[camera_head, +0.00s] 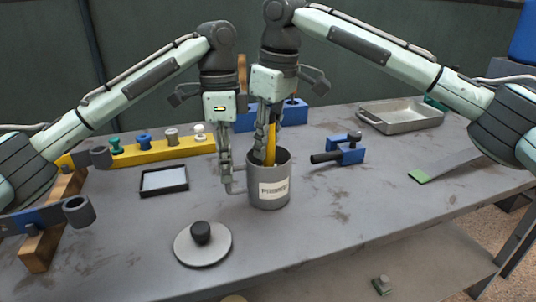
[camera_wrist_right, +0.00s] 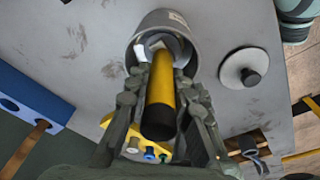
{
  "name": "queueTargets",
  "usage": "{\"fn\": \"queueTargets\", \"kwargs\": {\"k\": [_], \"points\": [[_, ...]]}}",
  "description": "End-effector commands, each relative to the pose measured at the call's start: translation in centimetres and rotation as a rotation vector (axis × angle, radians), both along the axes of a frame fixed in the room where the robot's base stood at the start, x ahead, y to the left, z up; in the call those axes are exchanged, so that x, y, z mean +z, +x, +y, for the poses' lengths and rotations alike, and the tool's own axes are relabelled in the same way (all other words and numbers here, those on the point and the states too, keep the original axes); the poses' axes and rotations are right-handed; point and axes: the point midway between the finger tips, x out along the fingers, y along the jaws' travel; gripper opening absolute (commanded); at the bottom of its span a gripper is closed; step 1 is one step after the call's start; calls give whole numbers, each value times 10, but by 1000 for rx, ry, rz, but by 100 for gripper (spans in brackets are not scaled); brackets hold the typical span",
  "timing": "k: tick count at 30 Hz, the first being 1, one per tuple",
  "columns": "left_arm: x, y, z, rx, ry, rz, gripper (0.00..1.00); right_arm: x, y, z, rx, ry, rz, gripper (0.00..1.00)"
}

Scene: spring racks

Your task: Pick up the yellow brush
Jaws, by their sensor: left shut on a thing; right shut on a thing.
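The yellow brush (camera_head: 271,148) stands upright in a grey cylindrical mug (camera_head: 268,190) with a white label. In the right wrist view its yellow handle (camera_wrist_right: 161,82) ends in black, and its lower end is hidden inside the mug. My right gripper (camera_head: 267,133) is above the mug, shut on the brush handle, with a finger on each side. My left gripper (camera_head: 229,177) is at the left side of the mug, shut on its handle (camera_head: 238,189).
A round lid with a black knob (camera_head: 201,244) lies in front. A black-framed tray (camera_head: 164,181) lies left, before a yellow rack (camera_head: 165,149) with several spools.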

Motion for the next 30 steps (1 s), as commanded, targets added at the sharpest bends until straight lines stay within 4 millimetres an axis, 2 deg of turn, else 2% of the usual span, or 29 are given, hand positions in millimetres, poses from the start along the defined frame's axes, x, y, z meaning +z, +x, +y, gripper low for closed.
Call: {"fn": "queueTargets", "kwargs": {"k": [5,15,18,23,30], "points": [[-1,0,0,0,1,2,0,11,1,0,0,2,-2,0],[-1,0,0,0,2,2,0,76,0,1,1,2,-3,0],[-1,0,0,0,2,2,0,90,0,1,0,2,-2,0],[-1,0,0,0,2,2,0,99,0,0,0,0,0,0],[-1,0,0,0,2,3,0,100,0,0,0,0,0,0]]}}
